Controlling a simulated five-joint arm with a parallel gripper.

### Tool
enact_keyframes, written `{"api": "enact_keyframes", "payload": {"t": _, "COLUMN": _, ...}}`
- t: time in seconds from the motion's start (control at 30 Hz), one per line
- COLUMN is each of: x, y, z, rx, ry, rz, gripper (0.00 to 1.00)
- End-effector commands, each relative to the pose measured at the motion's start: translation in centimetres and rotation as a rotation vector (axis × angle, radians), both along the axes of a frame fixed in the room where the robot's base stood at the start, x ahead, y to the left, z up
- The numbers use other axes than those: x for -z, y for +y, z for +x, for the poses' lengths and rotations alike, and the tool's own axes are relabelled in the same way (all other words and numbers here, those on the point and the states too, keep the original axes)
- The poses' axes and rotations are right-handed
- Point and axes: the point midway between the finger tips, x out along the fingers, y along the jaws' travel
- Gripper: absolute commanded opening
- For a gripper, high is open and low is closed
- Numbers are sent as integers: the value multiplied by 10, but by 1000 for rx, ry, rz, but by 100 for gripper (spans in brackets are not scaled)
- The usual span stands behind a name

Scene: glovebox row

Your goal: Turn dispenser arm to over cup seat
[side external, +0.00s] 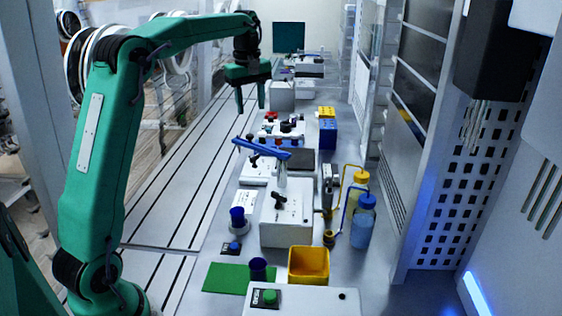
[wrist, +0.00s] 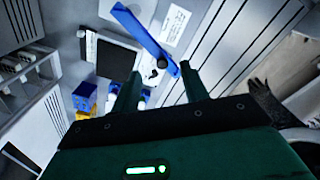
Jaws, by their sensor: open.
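The blue dispenser arm (side external: 262,149) is a long bar on a pale post on the white block (side external: 285,220), pointing up-left. It also shows in the wrist view (wrist: 143,33), as a diagonal bar whose lower end lies near my fingertips. My gripper (side external: 250,108) hangs fingers-down beyond the bar in the side view. In the wrist view my gripper (wrist: 159,72) has its fingers apart, with nothing held between them. A dark blue cup (side external: 237,214) stands on a small white base left of the block. I cannot tell for sure which part is the cup seat.
Bottles (side external: 361,225) with tubing stand right of the block. A blue-yellow box (side external: 327,130) is farther back. The slotted rail strip on the left is clear.

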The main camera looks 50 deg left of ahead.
Motion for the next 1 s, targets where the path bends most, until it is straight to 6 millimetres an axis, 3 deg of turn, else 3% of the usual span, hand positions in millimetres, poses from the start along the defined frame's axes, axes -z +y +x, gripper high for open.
{"api": "enact_keyframes", "payload": {"t": 0.1, "x": 12, "y": 20, "z": 10, "rx": -88, "ry": 25, "rz": -14, "gripper": 45}}
{"api": "enact_keyframes", "payload": {"t": 0.3, "x": 22, "y": 38, "z": 17, "rx": -175, "ry": 49, "rz": -26, "gripper": 45}}
{"api": "enact_keyframes", "payload": {"t": 0.73, "x": 28, "y": 40, "z": 18, "rx": -190, "ry": 54, "rz": -29, "gripper": 45}}
{"api": "enact_keyframes", "payload": {"t": 1.0, "x": 50, "y": 40, "z": 18, "rx": -189, "ry": 54, "rz": -29, "gripper": 45}}
